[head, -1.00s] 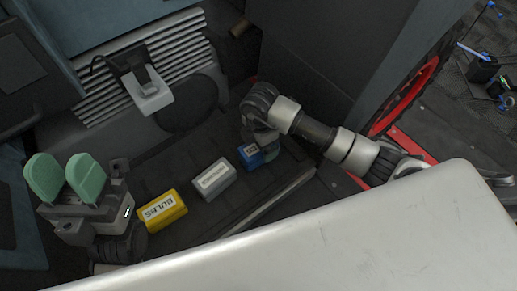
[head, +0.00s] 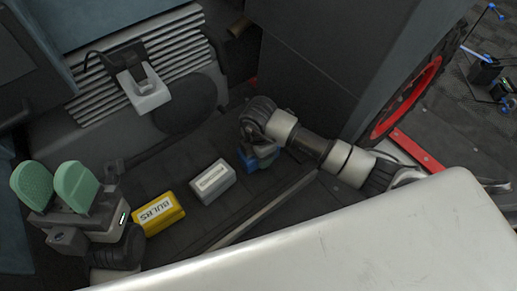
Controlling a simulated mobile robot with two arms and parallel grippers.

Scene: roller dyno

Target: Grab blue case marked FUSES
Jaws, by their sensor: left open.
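The blue case (head: 247,161) lies on the dark floor panel, at the right end of a row of three cases. Its label is now hidden by my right wrist. My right gripper (head: 263,154) is over the blue case, coming in from the right. Its fingers are hidden behind the wrist, so I cannot tell whether they touch the case. My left gripper (head: 53,185), with two green finger pads, is open and empty at the far left, well away from the blue case.
A yellow case marked BULBS (head: 159,214) and a white case (head: 212,179) lie left of the blue one. A grey bracket (head: 146,94) stands out from the slatted panel behind. A large pale surface (head: 350,245) fills the front. A red-rimmed wheel (head: 405,98) is at right.

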